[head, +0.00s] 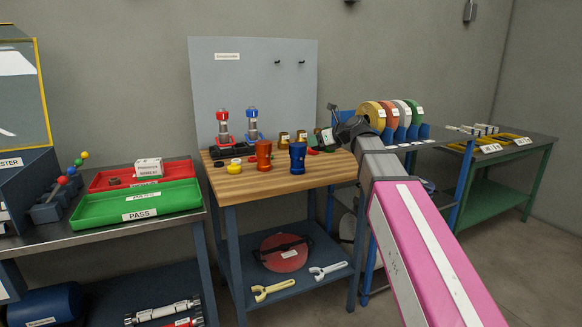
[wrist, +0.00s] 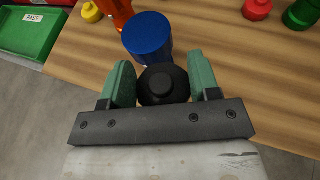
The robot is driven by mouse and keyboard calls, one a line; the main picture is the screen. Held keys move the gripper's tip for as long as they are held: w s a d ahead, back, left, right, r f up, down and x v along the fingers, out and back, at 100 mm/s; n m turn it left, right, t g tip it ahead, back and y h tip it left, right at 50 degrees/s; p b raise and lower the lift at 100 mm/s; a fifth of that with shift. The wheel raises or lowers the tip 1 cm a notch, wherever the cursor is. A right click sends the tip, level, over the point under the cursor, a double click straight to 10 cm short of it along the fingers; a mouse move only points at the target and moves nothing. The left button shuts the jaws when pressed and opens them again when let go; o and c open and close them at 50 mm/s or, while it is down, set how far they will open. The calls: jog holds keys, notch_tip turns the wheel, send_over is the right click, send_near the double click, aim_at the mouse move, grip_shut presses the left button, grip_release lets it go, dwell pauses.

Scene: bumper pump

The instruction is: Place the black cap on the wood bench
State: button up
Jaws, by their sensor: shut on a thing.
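The black cap (wrist: 163,84) is a round dark piece with a raised centre, held between the two green fingers of my gripper (wrist: 158,86) in the wrist view. My gripper (head: 324,139) is over the right part of the wood bench (head: 232,188) in the head view, where I cannot make out the cap. The bench top also fills much of the wrist view (wrist: 80,52). The cap is close to a blue cylinder (wrist: 147,36); I cannot tell whether they touch, or whether the cap clears the wood.
The blue cylinder (head: 298,158) and an orange one (head: 264,154) stand near the bench front. Red and blue pumps (head: 223,127) stand behind. A yellow cap (head: 236,161) lies at left, a red cap (wrist: 257,8) farther back. A green tray (head: 135,203) is on the left table.

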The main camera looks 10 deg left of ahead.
send_over(327, 167)
jog(key=s, duration=0.1)
jog(key=f, duration=0.1)
jog(key=shift+m+t, duration=0.3)
jog(key=shift+t, duration=0.1)
jog(key=shift+w+f, duration=0.15)
jog(key=shift+f, duration=1.5)
jog(key=shift+w+f, duration=0.15)
jog(key=shift+f, duration=1.5)
jog(key=shift+w+f, duration=0.15)
jog(key=shift+f, duration=1.5)
jog(key=shift+h, duration=0.3)
jog(key=shift+f, duration=0.15)
jog(key=o, duration=0.9)
